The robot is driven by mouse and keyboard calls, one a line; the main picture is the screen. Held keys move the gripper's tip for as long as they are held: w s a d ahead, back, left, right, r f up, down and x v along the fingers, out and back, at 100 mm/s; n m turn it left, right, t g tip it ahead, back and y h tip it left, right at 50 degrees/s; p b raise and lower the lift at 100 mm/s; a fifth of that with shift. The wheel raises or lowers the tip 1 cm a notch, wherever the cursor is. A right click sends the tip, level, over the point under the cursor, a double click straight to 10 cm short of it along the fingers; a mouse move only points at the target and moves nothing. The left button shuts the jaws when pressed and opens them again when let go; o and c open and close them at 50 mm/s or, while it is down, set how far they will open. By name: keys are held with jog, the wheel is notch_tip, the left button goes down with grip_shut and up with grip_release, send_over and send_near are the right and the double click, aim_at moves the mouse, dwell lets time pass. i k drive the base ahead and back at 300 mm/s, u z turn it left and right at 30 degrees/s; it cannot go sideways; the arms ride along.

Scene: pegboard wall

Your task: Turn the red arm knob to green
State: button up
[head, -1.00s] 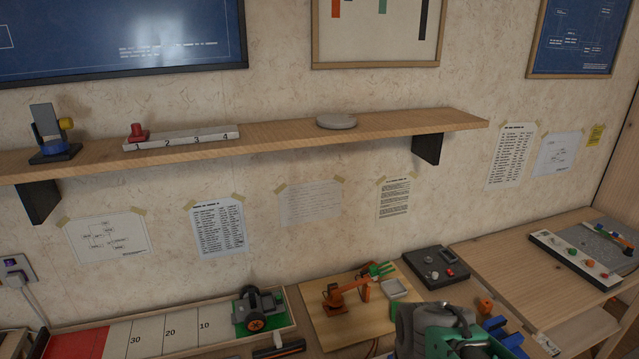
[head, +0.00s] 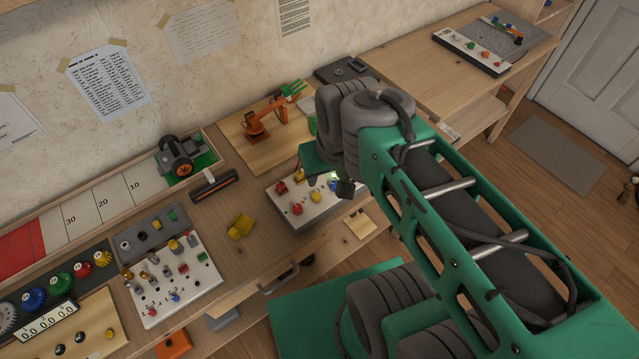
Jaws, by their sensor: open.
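A white control panel (head: 275,193) lies on the bench, left of my arm. I cannot tell which is the red arm knob, or read any pointer or green mark. My gripper (head: 345,187) shows only as a small dark part over the panel's right side, with a bright green glint beside it. My arm hides the rest. It is open, and I cannot tell whether it touches anything.
An orange model arm (head: 257,128) stands on a wooden board behind the panel. A yellow block (head: 240,226) lies left of the panel. Another panel with knobs (head: 183,278) and coloured gears (head: 60,278) crowd the front left. A side table (head: 410,60) holds a further knob panel (head: 462,47).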

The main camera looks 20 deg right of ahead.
aim_at(298, 209)
jog(key=z, duration=0.45)
jog(key=k, duration=1.05)
jog(key=u, duration=0.25)
jog(key=i, duration=0.55)
jog(key=u, duration=0.2)
